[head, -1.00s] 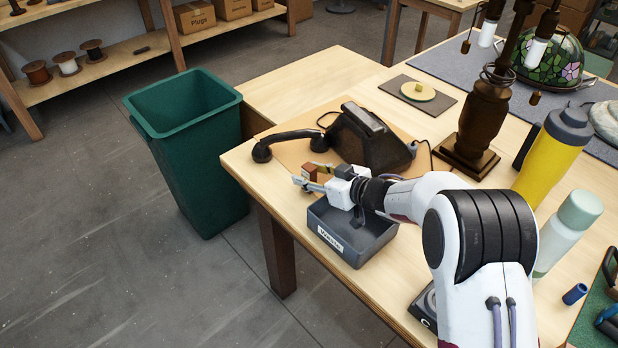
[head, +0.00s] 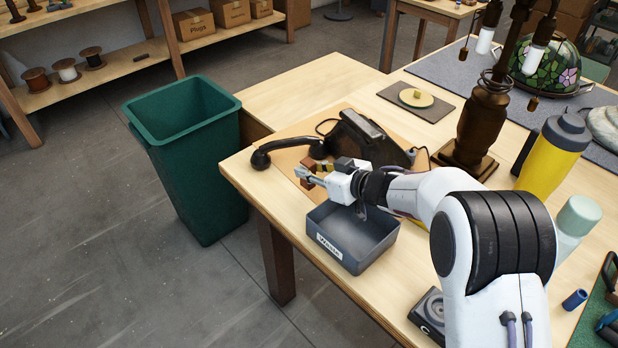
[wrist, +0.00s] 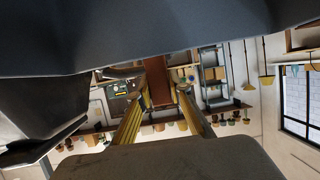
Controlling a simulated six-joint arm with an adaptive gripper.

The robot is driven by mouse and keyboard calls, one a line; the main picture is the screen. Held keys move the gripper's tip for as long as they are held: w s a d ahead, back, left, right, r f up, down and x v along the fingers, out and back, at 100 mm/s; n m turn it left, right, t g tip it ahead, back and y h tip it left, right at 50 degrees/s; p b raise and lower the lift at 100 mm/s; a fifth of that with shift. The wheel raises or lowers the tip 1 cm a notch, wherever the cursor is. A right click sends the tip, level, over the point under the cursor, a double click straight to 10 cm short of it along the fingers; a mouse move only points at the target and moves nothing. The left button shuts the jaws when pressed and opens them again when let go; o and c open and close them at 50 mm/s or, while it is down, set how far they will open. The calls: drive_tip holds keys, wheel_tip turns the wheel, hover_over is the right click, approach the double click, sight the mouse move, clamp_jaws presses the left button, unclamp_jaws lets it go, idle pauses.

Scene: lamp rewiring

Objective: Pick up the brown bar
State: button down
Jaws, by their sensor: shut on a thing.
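My gripper (head: 314,172) is at the near left part of the table, above and just behind the grey tray labelled Waste (head: 338,255). It is shut on the brown bar (head: 307,166), a small brown piece at its fingertips, in front of the black telephone. In the wrist view, the brown bar (wrist: 157,80) stands between the tips of the two yellowish fingers of my gripper (wrist: 163,98). The bar's upper end there is cut off by a dark shape. The visible part of the tray's inside looks empty.
The black telephone (head: 365,145) lies close behind my gripper, its handset to the left. A green bin (head: 195,170) stands on the floor left of the table. A dark lamp base (head: 480,130), a yellow bottle (head: 552,158) and a pale-capped bottle (head: 578,218) stand to the right.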

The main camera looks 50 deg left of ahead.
drive_tip(key=shift+r, duration=3)
